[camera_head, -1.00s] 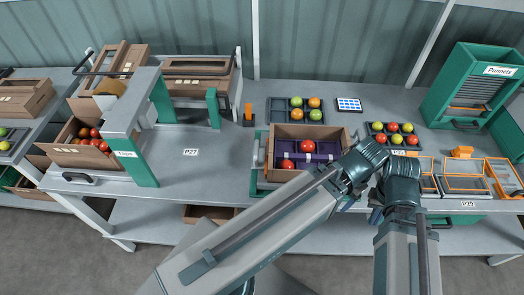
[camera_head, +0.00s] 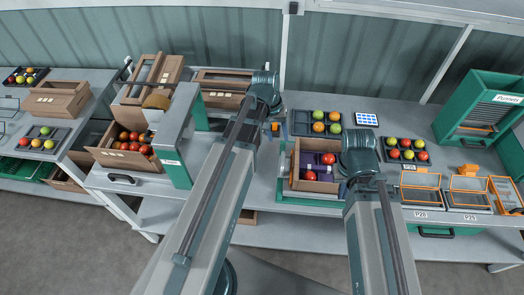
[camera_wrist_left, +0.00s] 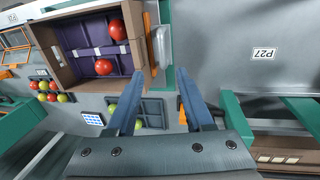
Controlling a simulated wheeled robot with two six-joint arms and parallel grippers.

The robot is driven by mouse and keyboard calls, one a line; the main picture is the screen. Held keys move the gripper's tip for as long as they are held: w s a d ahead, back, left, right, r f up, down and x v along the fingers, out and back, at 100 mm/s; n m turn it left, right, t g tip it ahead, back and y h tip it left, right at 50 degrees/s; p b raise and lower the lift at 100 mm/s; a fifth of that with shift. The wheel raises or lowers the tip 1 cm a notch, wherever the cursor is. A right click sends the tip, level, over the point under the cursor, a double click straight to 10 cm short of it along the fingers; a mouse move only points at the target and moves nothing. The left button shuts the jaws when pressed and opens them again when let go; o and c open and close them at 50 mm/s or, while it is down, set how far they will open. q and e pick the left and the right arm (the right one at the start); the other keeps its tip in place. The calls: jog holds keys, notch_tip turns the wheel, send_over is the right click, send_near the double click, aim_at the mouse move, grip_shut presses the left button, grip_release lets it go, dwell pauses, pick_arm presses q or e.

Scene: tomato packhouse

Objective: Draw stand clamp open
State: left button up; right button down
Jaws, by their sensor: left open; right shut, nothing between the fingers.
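The packing stand has a green base (camera_head: 290,200) and holds a brown carton (camera_head: 303,185) with a purple liner and red tomatoes. Its clamp (camera_head: 282,165) stands at the carton's left side. In the left wrist view the clamp shows as a pale grey bar (camera_wrist_left: 161,46) beside the carton wall, with green parts next to it. My left gripper (camera_wrist_left: 158,76) is open and empty, its fingertips pointing towards the clamp and apart from it in the picture. In the head view my left arm hides its fingers. My right gripper (camera_head: 358,165) is shut over the carton's right side, its fingers mostly hidden.
A tray of tomatoes (camera_head: 318,123) and a blue-white tablet (camera_head: 366,120) lie behind the carton. An orange item (camera_head: 275,128) stands near my left wrist. A green-and-grey tape frame (camera_head: 178,135) stands left. Bench around label P27 (camera_wrist_left: 263,54) is clear.

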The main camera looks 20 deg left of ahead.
pick_arm(q)
jog(key=b, duration=1.4)
send_near(282, 160)
jog(key=f, duration=0.2)
jog(key=d+f, duration=0.1)
jog(key=f, duration=0.5)
jog(key=shift+w+d+f, duration=0.1)
jog(key=shift+w+d, duration=0.15)
jog(key=shift+d, duration=0.15)
grip_shut()
